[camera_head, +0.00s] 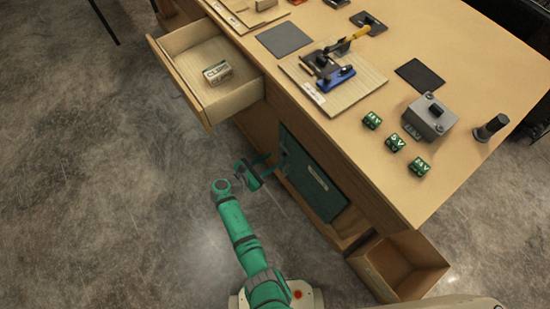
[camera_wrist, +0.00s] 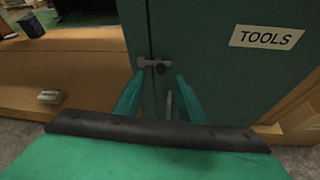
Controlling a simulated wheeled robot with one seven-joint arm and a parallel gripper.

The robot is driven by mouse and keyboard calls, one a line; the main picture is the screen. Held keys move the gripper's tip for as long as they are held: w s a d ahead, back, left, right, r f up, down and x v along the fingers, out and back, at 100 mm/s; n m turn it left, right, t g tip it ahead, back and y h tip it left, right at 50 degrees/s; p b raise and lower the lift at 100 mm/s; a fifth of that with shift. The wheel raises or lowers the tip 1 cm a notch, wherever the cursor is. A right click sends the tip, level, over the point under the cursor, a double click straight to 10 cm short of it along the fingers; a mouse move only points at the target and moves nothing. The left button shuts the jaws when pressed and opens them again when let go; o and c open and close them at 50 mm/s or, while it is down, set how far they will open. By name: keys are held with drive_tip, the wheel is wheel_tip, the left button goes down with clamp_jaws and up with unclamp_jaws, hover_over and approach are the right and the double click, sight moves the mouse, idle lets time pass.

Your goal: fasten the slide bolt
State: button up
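A green cabinet door (camera_head: 312,178) labelled TOOLS is in the desk front; it also fills much of the wrist view (camera_wrist: 225,75). A small grey slide bolt (camera_wrist: 148,62) with a dark round knob (camera_wrist: 161,69) lies level near a vertical dark seam. The bar appears to reach across the seam; how far it is engaged I cannot tell. My gripper (camera_wrist: 160,76) is open, its two green fingers pointing at the bolt, one on each side of the knob, with nothing visibly held. In the head view my gripper (camera_head: 264,170) is close to the door's left edge.
An open drawer (camera_head: 245,95) juts out above and left of my gripper, holding a labelled block (camera_head: 217,72). An open wooden bin (camera_head: 425,250) stands low at the right. A pale upright bar (camera_wrist: 169,104) shows below the knob. The floor at left is clear.

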drive_tip(key=v, duration=0.5)
drive_tip(key=shift+d+r, duration=0.1)
drive_tip(key=shift+r, duration=0.05)
idle(0.3)
drive_tip(key=s+a+f+m+y, duration=0.3)
drive_tip(key=s+m+y, duration=0.2)
drive_tip(key=s, duration=0.6)
drive_tip(key=s+a+f+m+y, duration=0.2)
drive_tip(key=s+m+y, duration=0.25)
drive_tip(key=s, duration=0.65)
drive_tip(key=s+d+r+m+t, duration=0.2)
drive_tip(key=s+r+m, duration=0.1)
drive_tip(key=r, duration=0.7)
drive_tip(key=s+d+r+m+t+y, duration=0.1)
drive_tip(key=s+r+m, duration=0.3)
drive_tip(key=r, duration=0.7)
drive_tip(key=s+d+r+m+t, duration=0.3)
drive_tip(key=r+m, duration=0.4)
drive_tip(key=r, duration=0.4)
drive_tip(key=shift+s+d+r+t, duration=0.2)
drive_tip(key=shift+s+d+t, duration=0.15)
drive_tip(key=shift+s+t, duration=0.2)
